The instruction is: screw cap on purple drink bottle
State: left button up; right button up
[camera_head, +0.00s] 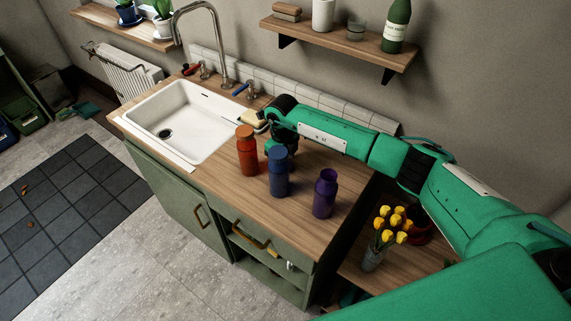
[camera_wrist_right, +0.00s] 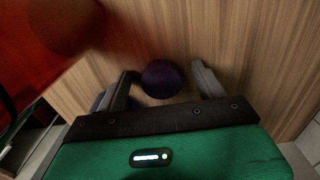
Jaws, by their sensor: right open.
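The purple bottle (camera_head: 325,194) stands upright on the wooden counter, at the right of a row of three bottles; its top looks open, with no cap on it. A round dark purple cap (camera_wrist_right: 162,79) lies on the wood in the right wrist view, between the two fingers of my right gripper (camera_wrist_right: 163,72). The fingers are open, one on each side of the cap, with gaps visible. In the head view my right gripper (camera_head: 279,152) points down behind the blue bottle, its fingertips and the cap hidden. My left gripper is not in view.
A blue bottle (camera_head: 279,172) and a red bottle (camera_head: 246,150) stand close to my right gripper. A white sink (camera_head: 190,150) is to the left. A glass vase of yellow tulips (camera_head: 374,257) stands lower right. The counter's front is clear.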

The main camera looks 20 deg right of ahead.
jog(key=shift+c, duration=0.4)
jog(key=c, duration=1)
jog(key=shift+o, duration=0.2)
notch_tip(320, 180, up, 20)
jog(key=b, duration=0.4)
